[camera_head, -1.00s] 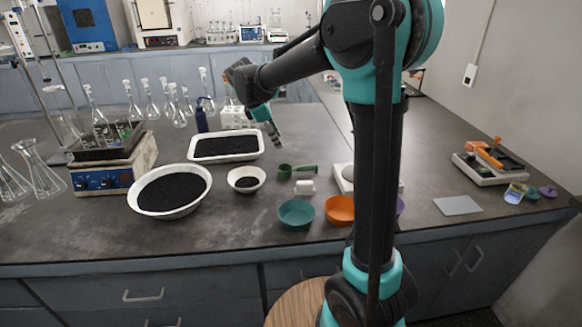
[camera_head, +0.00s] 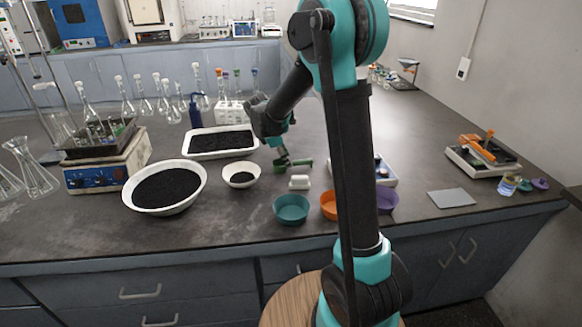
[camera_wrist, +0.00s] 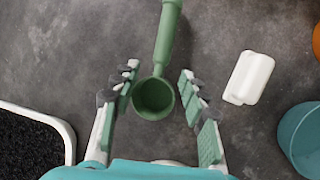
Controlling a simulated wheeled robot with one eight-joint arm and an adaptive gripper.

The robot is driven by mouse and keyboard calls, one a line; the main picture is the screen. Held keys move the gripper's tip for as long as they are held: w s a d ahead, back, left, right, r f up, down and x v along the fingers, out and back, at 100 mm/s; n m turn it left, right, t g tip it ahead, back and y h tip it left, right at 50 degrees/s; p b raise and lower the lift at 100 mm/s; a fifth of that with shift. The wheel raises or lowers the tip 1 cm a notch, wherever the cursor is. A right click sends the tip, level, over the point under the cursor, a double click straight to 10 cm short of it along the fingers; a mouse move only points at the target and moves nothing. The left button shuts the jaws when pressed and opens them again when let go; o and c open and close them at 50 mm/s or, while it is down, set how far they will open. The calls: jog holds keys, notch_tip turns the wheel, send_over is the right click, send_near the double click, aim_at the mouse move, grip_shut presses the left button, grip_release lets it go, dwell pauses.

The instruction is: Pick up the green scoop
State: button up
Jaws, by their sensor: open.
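The green scoop (camera_wrist: 154,97) lies on the dark bench top. In the wrist view its round cup sits between my open fingers and its handle points away toward the top of the picture. My gripper (camera_wrist: 155,90) is open, with one finger on each side of the cup and gaps between them and it. In the head view my gripper (camera_head: 284,162) is low over the bench beside the scoop (camera_head: 304,163), and partly hides its cup.
A white block (camera_wrist: 248,77) lies right of the scoop. A teal bowl (camera_head: 291,209) and an orange bowl (camera_head: 328,205) stand in front. A small white bowl (camera_head: 241,175) and a white tray (camera_head: 222,142) with black grains are to the left.

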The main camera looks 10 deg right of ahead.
jog(key=shift+x, duration=1.55)
jog(key=shift+c, duration=0.2)
grip_shut()
